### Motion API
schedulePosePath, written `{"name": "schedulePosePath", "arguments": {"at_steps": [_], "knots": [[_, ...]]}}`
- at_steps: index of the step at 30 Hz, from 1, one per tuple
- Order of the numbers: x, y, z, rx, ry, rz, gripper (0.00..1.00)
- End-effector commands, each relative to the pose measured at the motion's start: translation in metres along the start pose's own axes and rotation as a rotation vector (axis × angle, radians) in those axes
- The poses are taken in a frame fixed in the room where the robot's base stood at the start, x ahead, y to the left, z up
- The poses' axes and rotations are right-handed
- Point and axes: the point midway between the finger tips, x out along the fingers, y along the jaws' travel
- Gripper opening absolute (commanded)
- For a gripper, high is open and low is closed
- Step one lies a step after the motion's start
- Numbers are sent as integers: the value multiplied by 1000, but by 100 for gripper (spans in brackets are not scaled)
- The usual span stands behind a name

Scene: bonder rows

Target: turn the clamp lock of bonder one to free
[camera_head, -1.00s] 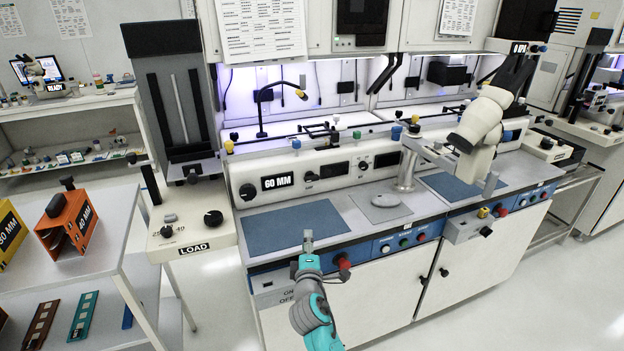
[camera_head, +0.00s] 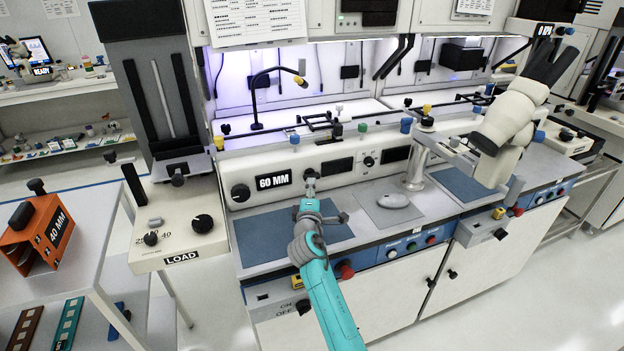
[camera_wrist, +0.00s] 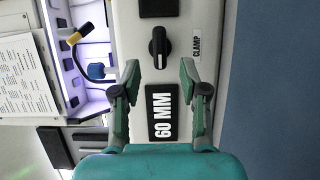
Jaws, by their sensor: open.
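The clamp lock is a black knob (camera_wrist: 159,47) on the white front panel, beside a "CLAMP" label (camera_wrist: 196,45) in the wrist view. Its grip bar runs up and down in that view. My gripper (camera_wrist: 160,70) is open and empty, its two fingertips spread either side just short of the knob, with no visible contact. The "60 MM" plate (camera_wrist: 161,114) shows between the fingers. In the head view my gripper (camera_head: 310,185) is in front of the panel, right of the 60 MM plate (camera_head: 273,181), and largely covers the knob.
A second black knob (camera_head: 240,193) is left of the plate. A blue mat (camera_head: 275,238) lies on the bench below my arm. A black lamp arm (camera_head: 257,100) stands behind. A white microscope (camera_head: 505,125) is at the right. A LOAD box (camera_head: 180,240) juts out at the left.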

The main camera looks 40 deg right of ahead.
Motion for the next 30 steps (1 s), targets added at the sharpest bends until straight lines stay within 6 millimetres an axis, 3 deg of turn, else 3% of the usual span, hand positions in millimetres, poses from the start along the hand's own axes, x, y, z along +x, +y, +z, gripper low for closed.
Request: {"name": "schedulePosePath", "arguments": {"at_steps": [3, 10, 23, 28, 29, 30], "knots": [[22, 1, 0, 0, 0, 1, 44], [52, 1, 0, 0, 0, 1, 44], [61, 0, 0, 1, 1, 0, 44], [61, 0, 0, 1, 1, 0, 6], [61, 0, 0, 1, 1, 0, 0], [61, 0, 0, 1, 1, 0, 0]]}}
